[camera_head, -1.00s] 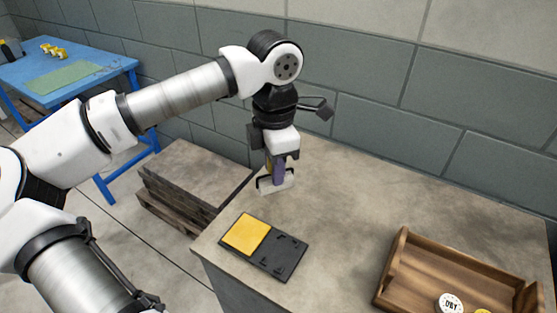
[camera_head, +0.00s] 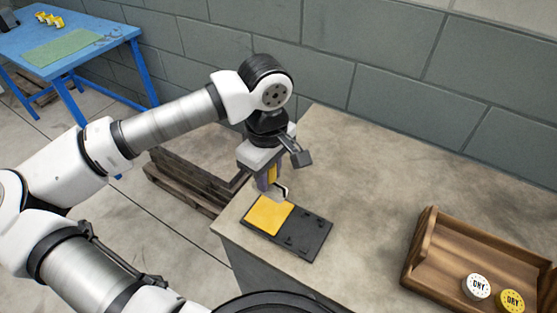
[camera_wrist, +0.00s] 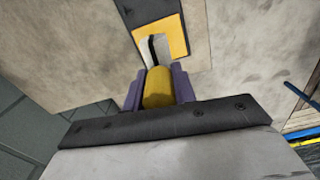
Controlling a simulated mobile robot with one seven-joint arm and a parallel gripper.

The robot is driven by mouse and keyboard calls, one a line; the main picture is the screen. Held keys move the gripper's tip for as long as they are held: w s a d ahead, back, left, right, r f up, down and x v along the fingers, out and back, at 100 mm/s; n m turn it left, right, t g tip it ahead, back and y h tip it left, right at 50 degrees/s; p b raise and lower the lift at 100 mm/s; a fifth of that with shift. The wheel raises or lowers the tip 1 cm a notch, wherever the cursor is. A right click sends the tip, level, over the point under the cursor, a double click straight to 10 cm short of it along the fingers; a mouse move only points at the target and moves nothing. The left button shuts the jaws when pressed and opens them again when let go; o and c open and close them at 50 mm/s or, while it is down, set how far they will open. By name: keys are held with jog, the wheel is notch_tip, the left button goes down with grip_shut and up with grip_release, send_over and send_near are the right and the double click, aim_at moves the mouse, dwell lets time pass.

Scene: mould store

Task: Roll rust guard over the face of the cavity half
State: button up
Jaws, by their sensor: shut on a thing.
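My gripper (camera_head: 268,180) is shut on the yellow handle of a small roller tool. The handle (camera_wrist: 158,88) sits between the purple fingers in the wrist view. The tool's pale head with a black strip (camera_wrist: 156,50) points away from the fingers. In the head view the head (camera_head: 281,193) is at the far edge of a yellow square (camera_head: 268,216); I cannot tell whether they touch. The square covers the left part of a flat black plate (camera_head: 316,240) on the bench. The plate's right part has small dark raised marks. I cannot identify the cavity half for certain.
A wooden tray (camera_head: 428,252) at the right holds a white disc (camera_head: 477,286) and a yellow disc (camera_head: 512,301), marked DRY. The grey bench top (camera_head: 365,180) between is clear. A block wall stands behind. A blue table (camera_head: 90,55) is at the far left.

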aim_at(269, 196)
jog(key=shift+a+f+m, duration=0.15)
jog(key=shift+f+m, duration=0.15)
jog(key=shift+f, duration=0.1)
jog(key=shift+f+b, duration=1.4)
jog(key=shift+f, duration=1.35)
jog(key=shift+f+b, duration=0.5)
jog(key=shift+b, duration=0.15)
jog(key=shift+s+f+b, duration=0.1)
jog(key=shift+s+b, duration=0.05)
jog(key=shift+b, duration=0.4)
dwell(0.9)
jog(key=shift+r+p, duration=1.45)
jog(key=shift+r, duration=2.15)
jog(key=shift+s, duration=0.1)
